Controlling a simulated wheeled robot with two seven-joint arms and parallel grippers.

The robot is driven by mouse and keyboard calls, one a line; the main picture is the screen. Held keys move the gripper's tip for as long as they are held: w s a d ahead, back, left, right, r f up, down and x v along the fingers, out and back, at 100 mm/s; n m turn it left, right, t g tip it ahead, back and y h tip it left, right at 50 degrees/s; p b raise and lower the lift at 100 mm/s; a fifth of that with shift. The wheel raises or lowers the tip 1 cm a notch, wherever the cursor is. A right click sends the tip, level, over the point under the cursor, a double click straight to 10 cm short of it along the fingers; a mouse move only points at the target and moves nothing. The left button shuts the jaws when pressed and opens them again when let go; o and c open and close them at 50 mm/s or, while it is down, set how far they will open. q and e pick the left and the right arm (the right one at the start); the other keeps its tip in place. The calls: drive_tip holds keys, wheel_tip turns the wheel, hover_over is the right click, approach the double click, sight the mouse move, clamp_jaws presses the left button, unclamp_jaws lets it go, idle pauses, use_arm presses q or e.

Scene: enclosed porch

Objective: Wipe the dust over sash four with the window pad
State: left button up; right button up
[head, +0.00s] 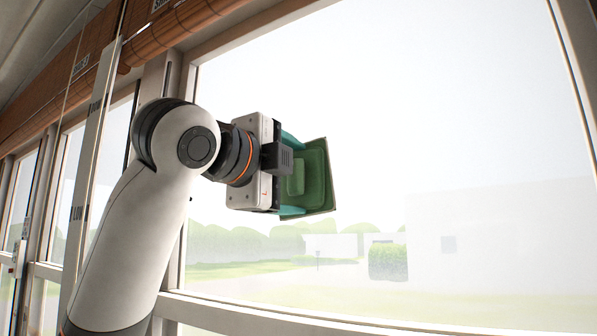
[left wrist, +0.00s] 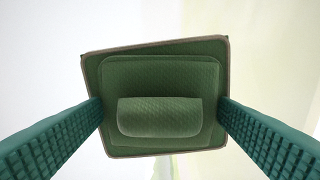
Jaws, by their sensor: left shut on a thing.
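My left gripper (head: 293,176) is shut on the green window pad (head: 316,180), raised in front of a large window pane (head: 450,110). In the left wrist view the teal fingers (left wrist: 160,115) close on the pad's two sides. The pad (left wrist: 155,70) there has a grey-edged square base and a rounded block on its back, and sits slightly tilted. Whether its face touches the glass, I cannot tell. The pane looks whitish and hazy, most of all at upper middle and right. My right gripper is not in view.
A wooden roll blind (head: 165,35) hangs along the top. A pale upright strip marked LOW (head: 90,150) stands left of my arm. More windows (head: 60,190) continue at left. A pale sill (head: 300,318) runs below the pane. The glass right of the pad is unobstructed.

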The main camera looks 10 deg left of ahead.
sight(327, 163)
use_arm(q)
drive_tip(key=a+r+p, duration=0.1)
drive_tip(key=w+a+r+p, duration=0.1)
drive_tip(key=shift+a+p, duration=0.35)
drive_tip(key=shift+p, duration=0.05)
idle(0.3)
drive_tip(key=shift+s+d, duration=0.3)
drive_tip(key=shift+d, duration=0.6)
drive_tip(key=shift+s+d, duration=0.3)
drive_tip(key=shift+d, duration=0.55)
drive_tip(key=shift+s+d+p, duration=0.2)
drive_tip(key=shift+s+d, duration=0.25)
drive_tip(key=shift+d, duration=0.75)
drive_tip(key=shift+s+d+p, duration=0.25)
drive_tip(key=shift+s+d, duration=0.15)
drive_tip(key=shift+d, duration=0.8)
drive_tip(key=shift+s+d+p, duration=0.2)
drive_tip(key=shift+s+d, duration=0.25)
drive_tip(key=shift+d, duration=0.75)
drive_tip(key=shift+w+a, duration=0.25)
drive_tip(key=shift+a, duration=0.45)
drive_tip(key=shift+w+a, duration=0.25)
drive_tip(key=shift+a, duration=0.4)
drive_tip(key=shift+w+a, duration=0.25)
drive_tip(key=shift+a, duration=0.45)
drive_tip(key=w+a+p, duration=0.1)
drive_tip(key=w+a, duration=0.1)
drive_tip(key=a, duration=0.5)
drive_tip(key=shift+w, duration=0.25)
